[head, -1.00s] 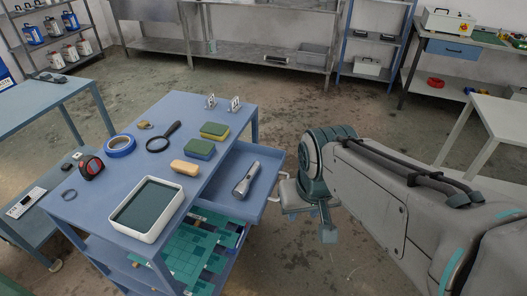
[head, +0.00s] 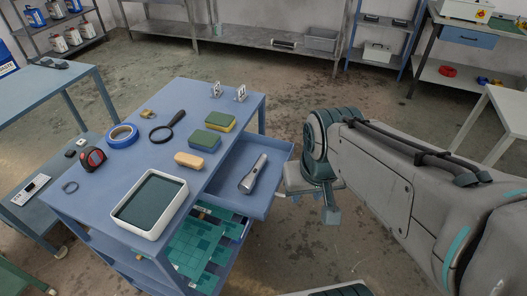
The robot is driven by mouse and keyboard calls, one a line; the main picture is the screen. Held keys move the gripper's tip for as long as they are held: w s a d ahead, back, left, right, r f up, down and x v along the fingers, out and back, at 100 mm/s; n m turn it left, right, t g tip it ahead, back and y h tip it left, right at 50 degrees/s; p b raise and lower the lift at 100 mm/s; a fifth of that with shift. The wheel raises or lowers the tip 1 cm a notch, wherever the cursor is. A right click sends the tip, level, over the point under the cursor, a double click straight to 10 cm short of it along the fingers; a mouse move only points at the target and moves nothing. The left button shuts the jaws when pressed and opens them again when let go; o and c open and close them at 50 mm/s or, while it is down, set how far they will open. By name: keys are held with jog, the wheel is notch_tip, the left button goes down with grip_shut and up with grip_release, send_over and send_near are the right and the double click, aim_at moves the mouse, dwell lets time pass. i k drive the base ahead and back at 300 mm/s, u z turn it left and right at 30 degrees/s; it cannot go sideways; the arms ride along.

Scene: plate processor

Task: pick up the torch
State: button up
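The torch (head: 254,174) is a grey metal flashlight. It lies at a slant in the open blue drawer (head: 279,180) on the right side of the blue workbench (head: 128,183). My arm comes in from the right of the head view and bends down just right of the drawer. A small part of my gripper (head: 331,214) seems to show below the arm's end, apart from the torch. Its fingers cannot be made out, so I cannot tell whether it is open or shut.
Green boards (head: 196,250) lie on a shelf below. Open floor lies right of the drawer.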

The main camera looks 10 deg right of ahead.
aim_at(245, 186)
jog(key=k, duration=0.65)
jog(key=z, duration=0.5)
jog(key=i, duration=1.2)
jog(key=u, duration=0.75)
